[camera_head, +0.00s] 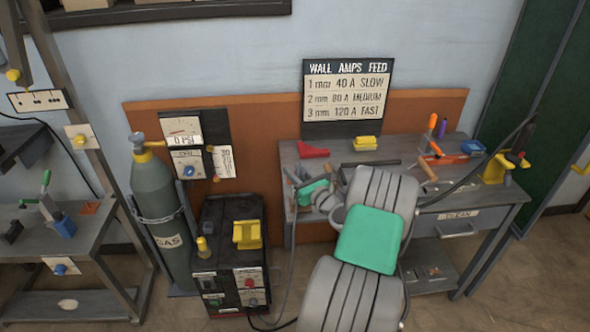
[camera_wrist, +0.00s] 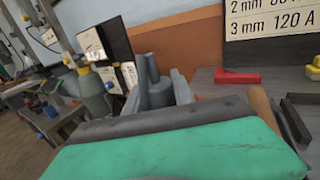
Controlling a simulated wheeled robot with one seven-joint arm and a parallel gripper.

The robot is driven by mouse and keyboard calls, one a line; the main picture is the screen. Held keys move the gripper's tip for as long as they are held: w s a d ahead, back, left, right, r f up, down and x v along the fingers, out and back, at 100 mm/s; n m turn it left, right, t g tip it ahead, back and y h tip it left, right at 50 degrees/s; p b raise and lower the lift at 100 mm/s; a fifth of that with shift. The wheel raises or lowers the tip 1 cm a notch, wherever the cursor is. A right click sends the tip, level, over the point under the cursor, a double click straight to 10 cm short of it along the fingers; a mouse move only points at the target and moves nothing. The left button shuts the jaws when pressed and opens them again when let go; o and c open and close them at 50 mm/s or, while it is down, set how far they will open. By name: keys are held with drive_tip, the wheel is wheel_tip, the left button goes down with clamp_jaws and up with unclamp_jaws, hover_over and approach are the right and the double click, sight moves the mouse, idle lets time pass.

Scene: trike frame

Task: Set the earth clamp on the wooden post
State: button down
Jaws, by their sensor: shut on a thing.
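My gripper (camera_head: 303,184) is over the left end of the grey workbench, with its jaws closed. In the wrist view its grey fingers (camera_wrist: 160,88) stand close together beyond my green casing. The earth clamp in the jaws is mostly hidden by the fingers and casing, so I cannot make out its shape. A thin cable runs up from the floor towards that end of the bench. A brown wooden piece (camera_wrist: 262,105), possibly the post, shows right of the fingers in the wrist view, apart from them. Its lower part is hidden by my casing.
The bench holds a red piece (camera_head: 312,149), a yellow block (camera_head: 365,143), dark metal bars and several tools at the right. A yellow holder (camera_head: 494,167) stands at its right end. The black welding machine (camera_head: 232,255) and gas cylinder (camera_head: 160,200) stand left of the bench.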

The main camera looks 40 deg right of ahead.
drive_tip(key=shift+f, duration=0.55)
idle(0.4)
drive_tip(key=c, duration=1)
unclamp_jaws()
drive_tip(key=shift+o, duration=0.2)
drive_tip(key=shift+f, duration=0.1)
